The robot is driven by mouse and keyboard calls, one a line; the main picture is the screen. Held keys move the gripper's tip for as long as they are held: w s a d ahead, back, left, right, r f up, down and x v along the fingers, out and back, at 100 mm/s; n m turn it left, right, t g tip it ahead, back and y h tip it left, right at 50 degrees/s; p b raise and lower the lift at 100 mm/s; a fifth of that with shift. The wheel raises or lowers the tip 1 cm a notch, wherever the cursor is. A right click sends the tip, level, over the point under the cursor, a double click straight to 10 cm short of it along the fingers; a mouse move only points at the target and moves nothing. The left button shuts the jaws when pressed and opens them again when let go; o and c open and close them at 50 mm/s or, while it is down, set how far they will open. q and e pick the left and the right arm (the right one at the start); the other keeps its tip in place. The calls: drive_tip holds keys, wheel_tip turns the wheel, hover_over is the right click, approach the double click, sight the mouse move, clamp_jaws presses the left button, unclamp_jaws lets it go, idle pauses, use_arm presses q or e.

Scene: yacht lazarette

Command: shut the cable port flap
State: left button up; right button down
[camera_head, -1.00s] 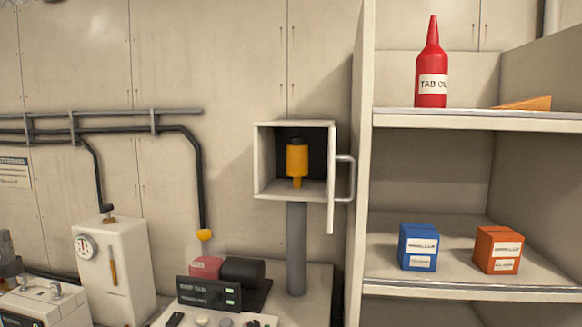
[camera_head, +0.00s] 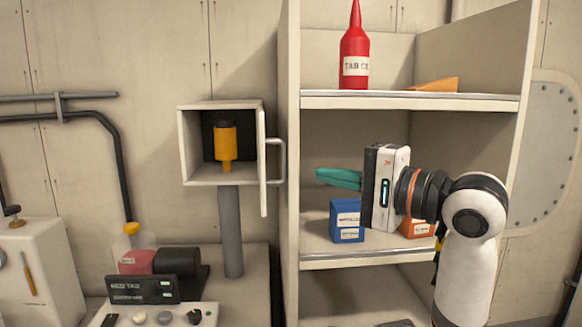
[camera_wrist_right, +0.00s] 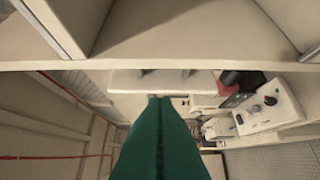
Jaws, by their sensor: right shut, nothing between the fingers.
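The cable port box (camera_head: 188,150) is a white open-fronted box on a grey post, with an orange plug-like piece (camera_head: 225,146) inside. Its flap (camera_head: 262,165) stands open at the box's right side, seen nearly edge-on, with a grey loop handle (camera_head: 281,160) on its right. My right gripper (camera_head: 320,175) has green fingers that are shut and empty. It is to the right of the handle, apart from it, in front of the shelf unit. The shut green fingers (camera_wrist_right: 158,100) also show in the right wrist view. My left gripper is not in view.
The shelf unit (camera_head: 410,102) stands right of the box, its upright close to the handle. It holds a red bottle (camera_head: 355,50), an orange wedge (camera_head: 435,85), a blue box (camera_head: 345,222) and an orange box (camera_head: 416,228). A control panel (camera_head: 142,290) sits below the box.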

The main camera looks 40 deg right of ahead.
sight(283, 166)
drive_tip(key=p+x, duration=0.3)
drive_tip(key=x, duration=0.6)
drive_tip(key=shift+r, duration=0.1)
drive_tip(key=shift+w+a, duration=0.2)
drive_tip(key=shift+w, duration=0.3)
